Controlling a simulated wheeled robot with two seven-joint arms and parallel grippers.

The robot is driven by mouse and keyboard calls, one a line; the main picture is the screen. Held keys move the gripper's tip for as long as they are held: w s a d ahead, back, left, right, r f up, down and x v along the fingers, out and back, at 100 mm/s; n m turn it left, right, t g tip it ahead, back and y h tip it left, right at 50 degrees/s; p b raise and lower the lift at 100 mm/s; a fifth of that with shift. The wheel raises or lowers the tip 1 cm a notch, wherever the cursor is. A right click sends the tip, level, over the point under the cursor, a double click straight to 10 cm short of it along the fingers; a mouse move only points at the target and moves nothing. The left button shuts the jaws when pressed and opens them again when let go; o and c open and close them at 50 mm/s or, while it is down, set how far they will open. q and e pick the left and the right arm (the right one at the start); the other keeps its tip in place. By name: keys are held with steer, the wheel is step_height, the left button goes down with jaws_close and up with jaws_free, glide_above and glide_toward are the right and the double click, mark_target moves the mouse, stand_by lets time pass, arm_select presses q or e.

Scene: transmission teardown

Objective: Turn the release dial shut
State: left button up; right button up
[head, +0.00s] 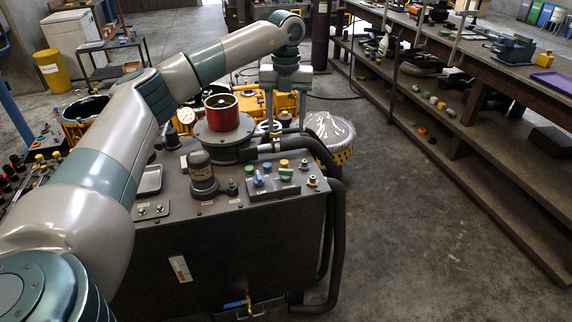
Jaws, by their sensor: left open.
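My left gripper (286,122) points straight down at the back right corner of a dark machine cabinet (225,245). Its two fingers are spread apart with nothing visibly held between them. Small fittings show close below and between the fingertips; contact cannot be told. Several small coloured knobs, including a blue one (258,179) and a green one (286,173), sit on a small panel on the cabinet top, nearer than the gripper. I cannot tell which part is the release dial or how it is turned. My right gripper is out of view.
A red cylinder (222,116) stands on a round dark base left of the gripper. Black hoses (335,215) loop down the cabinet's right side. Yellow machinery and a plastic-covered basket (331,135) lie behind. A long workbench (480,75) runs along the right, with open floor between.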

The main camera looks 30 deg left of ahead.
mark_target(286, 173)
arm_select(q)
step_height(286, 173, down, 16)
steer(key=p, duration=0.4)
steer(key=shift+r, duration=0.15)
steer(key=shift+c, duration=0.6)
steer(key=c, duration=0.9)
